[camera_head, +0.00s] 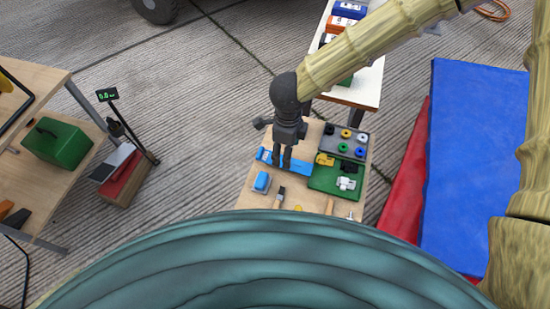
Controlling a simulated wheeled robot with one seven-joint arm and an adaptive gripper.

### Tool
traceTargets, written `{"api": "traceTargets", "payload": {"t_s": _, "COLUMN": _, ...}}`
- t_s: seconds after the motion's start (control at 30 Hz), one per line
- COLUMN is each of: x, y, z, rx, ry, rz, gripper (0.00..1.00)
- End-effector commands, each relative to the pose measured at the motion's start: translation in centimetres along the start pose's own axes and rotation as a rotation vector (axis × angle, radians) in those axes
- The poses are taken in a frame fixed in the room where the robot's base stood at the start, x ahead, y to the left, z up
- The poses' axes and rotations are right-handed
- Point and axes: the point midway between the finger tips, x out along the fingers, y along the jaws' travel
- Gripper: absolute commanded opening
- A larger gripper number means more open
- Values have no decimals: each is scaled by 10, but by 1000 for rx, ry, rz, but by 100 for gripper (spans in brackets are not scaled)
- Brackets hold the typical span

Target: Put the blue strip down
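The blue strip (300,165) is long and flat and shows at the back left of the small wooden table, on both sides of my fingers. My gripper (282,165) is dark grey and points down, with its two fingertips at the middle of the strip. A narrow gap shows between the fingers. I cannot tell whether they grip the strip or only stand over it. I also cannot tell whether the strip touches the tabletop (254,198). The fingers hide part of the strip.
A green tray (322,182) with a white part and a grey tray (334,138) with coloured round pieces lie right of the strip. A blue box (262,182) and a brush (280,196) lie in front. A white table (357,94) stands behind; blue mats (470,160) are right.

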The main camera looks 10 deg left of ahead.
Motion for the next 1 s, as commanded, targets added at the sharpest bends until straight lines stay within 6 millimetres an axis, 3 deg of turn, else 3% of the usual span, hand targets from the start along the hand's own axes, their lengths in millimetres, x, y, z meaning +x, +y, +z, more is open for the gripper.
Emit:
{"api": "traceTargets", "payload": {"t_s": 0.23, "x": 34, "y": 3, "z": 1, "rx": -1, "ry": 0, "rz": 1, "gripper": 64}}
{"api": "traceTargets", "payload": {"t_s": 0.53, "x": 41, "y": 2, "z": 1, "rx": 0, "ry": -1, "rz": -1, "gripper": 64}}
{"api": "traceTargets", "payload": {"t_s": 0.57, "x": 41, "y": 2, "z": 1, "rx": 0, "ry": 0, "rz": -1, "gripper": 62}}
{"api": "traceTargets", "payload": {"t_s": 0.8, "x": 40, "y": 2, "z": 1, "rx": 0, "ry": 0, "rz": 0, "gripper": 23}}
{"api": "traceTargets", "payload": {"t_s": 1.0, "x": 40, "y": 2, "z": 1, "rx": 0, "ry": 0, "rz": 0, "gripper": 20}}
